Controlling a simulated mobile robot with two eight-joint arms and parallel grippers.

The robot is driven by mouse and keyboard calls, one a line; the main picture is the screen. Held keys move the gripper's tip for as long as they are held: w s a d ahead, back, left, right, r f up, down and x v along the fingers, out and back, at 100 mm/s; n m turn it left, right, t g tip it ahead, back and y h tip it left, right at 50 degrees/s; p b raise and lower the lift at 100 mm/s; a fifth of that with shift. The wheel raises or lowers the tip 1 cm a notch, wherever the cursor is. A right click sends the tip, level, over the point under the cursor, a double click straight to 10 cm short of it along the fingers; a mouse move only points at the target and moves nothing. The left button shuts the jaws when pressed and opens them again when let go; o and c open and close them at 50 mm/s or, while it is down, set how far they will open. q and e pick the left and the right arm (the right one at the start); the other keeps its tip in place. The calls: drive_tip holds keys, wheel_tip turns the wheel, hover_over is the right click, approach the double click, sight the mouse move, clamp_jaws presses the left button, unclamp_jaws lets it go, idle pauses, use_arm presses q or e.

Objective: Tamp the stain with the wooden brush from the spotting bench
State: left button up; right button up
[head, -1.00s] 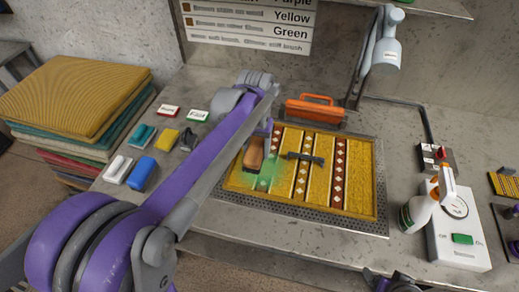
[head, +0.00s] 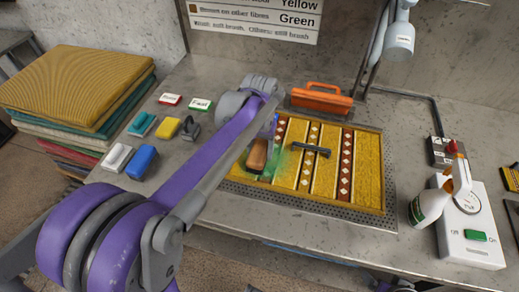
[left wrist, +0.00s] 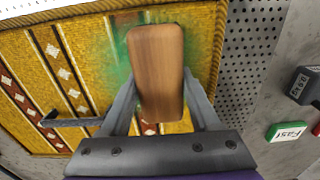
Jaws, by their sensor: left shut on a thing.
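My left gripper (left wrist: 158,92) is shut on the wooden brush (left wrist: 157,60), a brown block with rounded ends. The brush also shows in the head view (head: 257,155), over the left part of the yellow patterned rug (head: 368,160). The green stain (left wrist: 112,62) spreads on the rug beside and partly under the brush; it also shows in the head view (head: 287,163). The brush hides part of the stain. I cannot tell whether its underside touches the rug. My right gripper is not clearly seen.
A dark bar handle (head: 310,149) lies on the rug. Colored blocks (head: 141,162) and small signs (head: 201,104) are at left. A lamp (head: 398,42) hangs above.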

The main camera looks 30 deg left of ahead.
drive_tip(key=shift+s+f+b, duration=0.1)
drive_tip(key=shift+f+b, duration=0.3)
drive_tip(key=shift+f, duration=0.05)
idle(0.7)
drive_tip(key=shift+r, duration=0.15)
idle(0.7)
drive_tip(key=shift+r+p, duration=0.4)
drive_tip(key=shift+p, duration=0.05)
drive_tip(key=shift+f, duration=0.25)
idle(1.5)
drive_tip(key=shift+r, duration=0.35)
drive_tip(key=shift+f, duration=0.3)
idle(1.4)
drive_tip(key=shift+w+r, duration=0.2)
drive_tip(key=shift+r, duration=0.2)
drive_tip(key=shift+s+f, duration=0.15)
drive_tip(key=shift+f, duration=0.2)
idle(1.0)
